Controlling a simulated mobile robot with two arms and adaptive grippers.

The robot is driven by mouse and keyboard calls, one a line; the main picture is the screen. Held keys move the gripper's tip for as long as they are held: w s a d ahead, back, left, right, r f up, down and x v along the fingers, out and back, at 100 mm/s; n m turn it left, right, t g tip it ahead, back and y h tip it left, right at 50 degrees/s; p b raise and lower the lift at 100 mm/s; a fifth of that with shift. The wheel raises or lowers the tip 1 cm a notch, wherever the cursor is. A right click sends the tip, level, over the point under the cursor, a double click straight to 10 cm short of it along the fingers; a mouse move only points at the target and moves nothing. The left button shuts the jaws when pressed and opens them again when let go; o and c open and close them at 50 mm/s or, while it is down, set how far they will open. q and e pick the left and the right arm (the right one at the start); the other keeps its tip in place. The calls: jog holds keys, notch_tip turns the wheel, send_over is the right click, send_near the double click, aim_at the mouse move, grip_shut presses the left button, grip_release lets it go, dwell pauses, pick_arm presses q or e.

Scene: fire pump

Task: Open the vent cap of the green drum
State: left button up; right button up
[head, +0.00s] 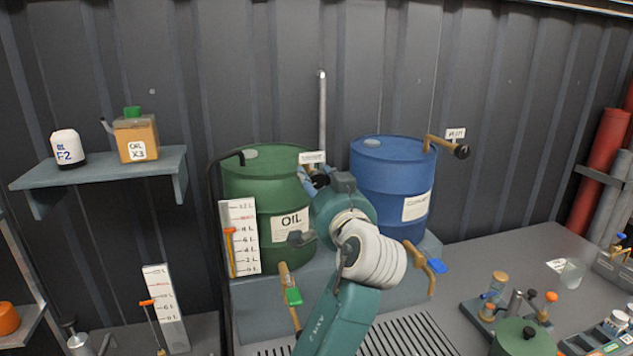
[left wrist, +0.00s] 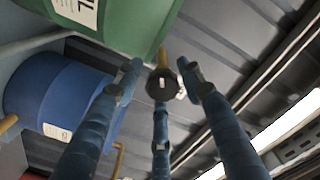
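The green drum (head: 262,165) stands left of the blue drum (head: 388,170) on a grey stand. My left gripper (head: 318,180) is at the green drum's upper right side, with blue fingers partly hidden behind my wrist. The left wrist view shows the gripper (left wrist: 162,85) with its fingers spread and a dark round knob (left wrist: 160,84) on a yellow-brown stem between their tips. The knob is by the green drum (left wrist: 130,25); I cannot tell whether a finger touches it. My right gripper is not in view.
A white label (head: 312,157) is just above my left gripper. The blue drum has a brown lever with a black knob (head: 462,152). A measuring board (head: 240,238) stands before the green drum. A wall shelf (head: 100,172) is at left.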

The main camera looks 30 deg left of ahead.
pick_arm(q)
jog(key=shift+s+d+r, duration=0.1)
jog(key=shift+d, duration=0.05)
jog(key=v, duration=0.7)
jog(key=shift+s, duration=0.1)
dwell(0.3)
jog(key=shift+d, duration=0.1)
